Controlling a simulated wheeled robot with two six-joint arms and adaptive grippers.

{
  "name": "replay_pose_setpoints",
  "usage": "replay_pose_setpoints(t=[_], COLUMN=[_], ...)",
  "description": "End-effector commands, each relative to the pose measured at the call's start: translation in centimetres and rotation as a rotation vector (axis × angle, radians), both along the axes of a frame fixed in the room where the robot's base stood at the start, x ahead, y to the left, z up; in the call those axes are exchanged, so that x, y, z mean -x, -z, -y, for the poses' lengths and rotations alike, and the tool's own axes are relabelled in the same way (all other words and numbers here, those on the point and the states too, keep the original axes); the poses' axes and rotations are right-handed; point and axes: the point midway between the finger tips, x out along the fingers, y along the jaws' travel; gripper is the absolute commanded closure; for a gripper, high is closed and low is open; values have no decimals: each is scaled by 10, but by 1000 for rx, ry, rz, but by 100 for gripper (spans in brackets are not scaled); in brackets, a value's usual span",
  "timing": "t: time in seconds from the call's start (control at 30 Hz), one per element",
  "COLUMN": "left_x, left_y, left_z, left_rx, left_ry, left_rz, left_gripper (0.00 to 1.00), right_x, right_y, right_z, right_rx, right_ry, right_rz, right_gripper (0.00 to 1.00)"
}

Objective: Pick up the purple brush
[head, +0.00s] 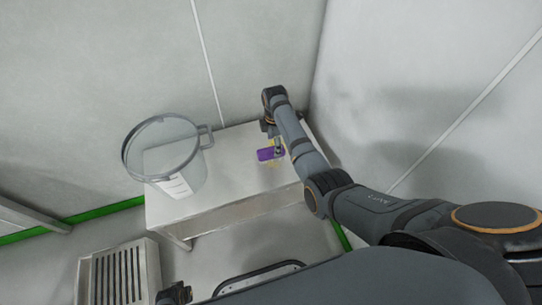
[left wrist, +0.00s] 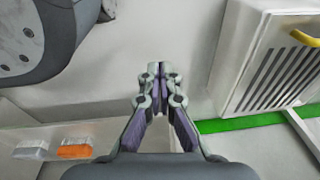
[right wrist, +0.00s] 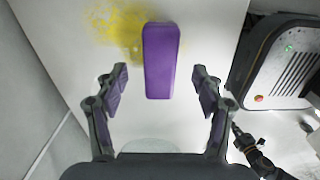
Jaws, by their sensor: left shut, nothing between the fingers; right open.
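The purple brush (head: 270,154) lies on the white table (head: 230,197), near its right end. In the right wrist view the purple brush (right wrist: 161,60) lies lengthwise, just beyond and between the open fingers. My right gripper (right wrist: 160,82) is open and empty, above the table. In the head view the right gripper (head: 276,148) is over the brush and partly hides it. My left gripper (left wrist: 158,72) is shut and empty, over the floor away from the table.
Yellow powder (right wrist: 118,25) is spread on the table beside the brush. A clear bucket (head: 165,152) with a grey rim stands on the table's left part. A slatted metal unit (head: 118,272) stands on the floor at lower left. Walls close in behind the table.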

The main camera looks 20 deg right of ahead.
Motion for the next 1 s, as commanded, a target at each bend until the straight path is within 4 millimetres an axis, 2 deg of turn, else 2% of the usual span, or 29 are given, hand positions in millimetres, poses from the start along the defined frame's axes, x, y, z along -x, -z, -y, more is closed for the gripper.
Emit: replay_pose_setpoints(t=[0.17,0.4,0.5,0.77,0.83,1.0], left_x=[-6,-32,-37,-39,-39,-39], left_y=[-3,-32,-43,-49,-48,-48], left_z=[2,13,15,17,17,17], left_rx=[2,18,23,25,25,25], left_ry=[-1,-2,-1,-1,-1,-1], left_rz=[1,-4,-8,-10,-10,-10], left_gripper=[100,100,100,100,100,100], right_x=[0,0,0,0,0,0], right_y=[8,43,51,52,52,52], right_z=[-1,-5,-5,-5,-5,-5], right_rx=[0,0,0,0,0,0], right_ry=[1,1,2,2,2,1], right_rz=[-2,-2,0,0,0,0], right_gripper=[31,31,31,31,37,60])
